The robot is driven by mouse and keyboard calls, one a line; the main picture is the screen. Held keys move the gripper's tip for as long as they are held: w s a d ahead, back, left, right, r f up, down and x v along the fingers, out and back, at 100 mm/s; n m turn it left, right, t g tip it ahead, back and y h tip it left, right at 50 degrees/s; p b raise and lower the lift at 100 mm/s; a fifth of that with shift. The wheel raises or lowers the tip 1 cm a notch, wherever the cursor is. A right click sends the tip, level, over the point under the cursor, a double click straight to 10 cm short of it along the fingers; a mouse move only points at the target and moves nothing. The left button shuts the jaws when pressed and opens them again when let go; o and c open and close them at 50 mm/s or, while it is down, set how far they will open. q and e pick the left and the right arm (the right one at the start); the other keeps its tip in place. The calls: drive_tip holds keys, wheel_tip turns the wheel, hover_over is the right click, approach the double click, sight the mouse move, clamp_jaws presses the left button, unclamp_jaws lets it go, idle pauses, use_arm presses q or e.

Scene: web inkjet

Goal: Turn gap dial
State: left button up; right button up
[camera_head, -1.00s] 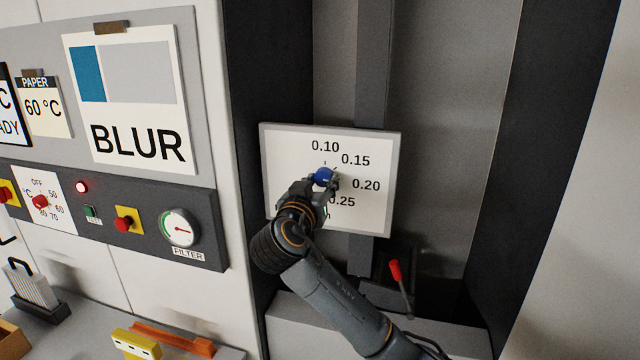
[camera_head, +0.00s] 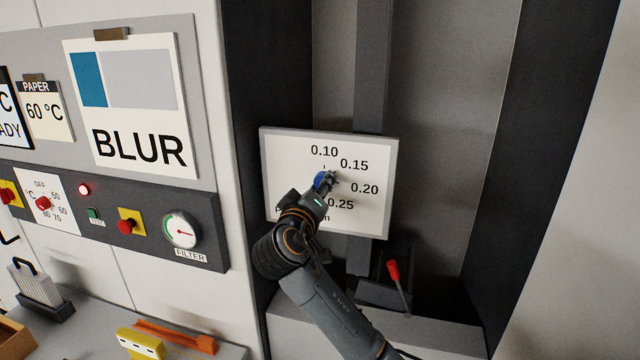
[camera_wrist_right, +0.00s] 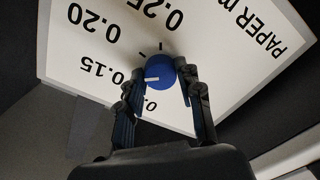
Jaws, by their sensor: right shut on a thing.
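The blue gap dial (camera_head: 319,181) sits on a white scale plate (camera_head: 284,165) marked 0.10, 0.15, 0.20 and 0.25. It also shows in the right wrist view (camera_wrist_right: 160,70), where its short white mark points left, roughly toward the 0.15 side. My right gripper (camera_head: 325,184) is shut on the dial, with one finger on each side of it in the right wrist view (camera_wrist_right: 160,73). The gripper hides part of the dial and the lower lettering in the head view. My left gripper is not in view.
A red-tipped lever (camera_head: 394,271) stands below the plate, to the right of my right arm. A control panel (camera_head: 155,205) with a filter gauge (camera_head: 181,230) and red knobs is at the left. A yellow block (camera_head: 138,343) lies at the lower left.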

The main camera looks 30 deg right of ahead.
drive_tip(key=shift+n, duration=0.3)
drive_tip(key=o, duration=1.2)
drive_tip(key=v, duration=1.2)
